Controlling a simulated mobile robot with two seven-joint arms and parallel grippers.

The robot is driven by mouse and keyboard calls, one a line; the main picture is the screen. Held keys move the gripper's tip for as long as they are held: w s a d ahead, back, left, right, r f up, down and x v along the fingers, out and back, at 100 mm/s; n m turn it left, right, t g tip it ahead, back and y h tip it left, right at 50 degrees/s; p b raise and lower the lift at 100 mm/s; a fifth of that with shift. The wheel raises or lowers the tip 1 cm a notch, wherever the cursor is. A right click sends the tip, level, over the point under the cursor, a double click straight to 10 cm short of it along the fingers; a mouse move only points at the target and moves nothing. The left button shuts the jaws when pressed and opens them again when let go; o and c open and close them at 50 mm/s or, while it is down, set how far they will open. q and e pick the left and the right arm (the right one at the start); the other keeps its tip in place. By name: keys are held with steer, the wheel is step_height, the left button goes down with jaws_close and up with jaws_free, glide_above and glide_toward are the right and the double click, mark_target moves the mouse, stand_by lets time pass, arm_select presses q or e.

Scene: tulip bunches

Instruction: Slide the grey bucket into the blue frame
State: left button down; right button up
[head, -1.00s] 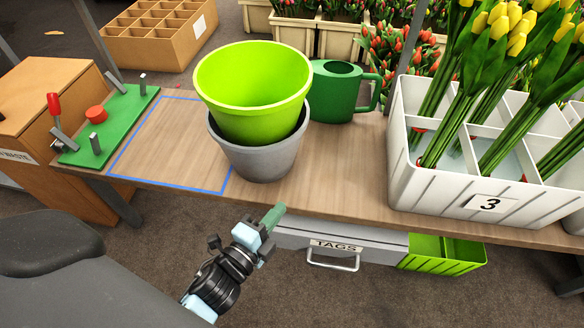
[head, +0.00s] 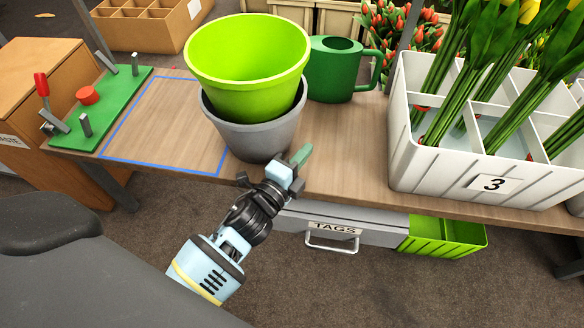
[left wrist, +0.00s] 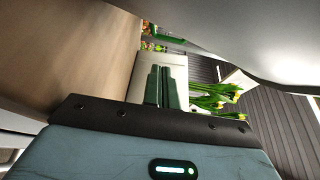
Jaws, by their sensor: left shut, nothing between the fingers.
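The grey bucket (head: 262,140) stands upright on the wooden table, with a lime green bucket (head: 250,95) nested in it. My left gripper (head: 301,156) is shut and empty, at the table's front edge just right of the grey bucket's lower side. I cannot tell whether it touches the bucket. Its closed fingers also show in the left wrist view (left wrist: 162,88). My right gripper is out of view.
A green watering can (head: 333,72) stands behind the bucket to the right. A white crate (head: 435,170) of tulips marked 3 fills the table's right. A green board (head: 105,100) with a red knob and metal posts lies left of the frame.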

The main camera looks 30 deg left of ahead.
mark_target(288, 148)
arm_select(q)
steer(key=shift+w, duration=0.85)
steer(key=shift+s+a, duration=0.25)
steer(key=shift+a, duration=0.35)
steer(key=shift+s+a, duration=0.2)
steer(key=shift+a, duration=0.4)
steer(key=shift+s+a, duration=0.15)
steer(key=shift+a, duration=0.5)
steer(key=a, duration=0.3)
steer(key=s+a+p, duration=0.1)
steer(key=a, duration=0.2)
steer(key=s+a+p, duration=0.1)
steer(key=a, duration=0.2)
steer(key=shift+a+r, duration=0.1)
steer(key=shift+a, duration=0.3)
steer(key=a, duration=0.3)
steer(key=s+a, duration=0.1)
steer(key=a, duration=0.3)
steer(key=s+a, duration=0.1)
steer(key=a, duration=0.3)
steer(key=shift+s+a, duration=0.15)
steer(key=shift+a, duration=0.05)
steer(key=shift+d, duration=0.1)
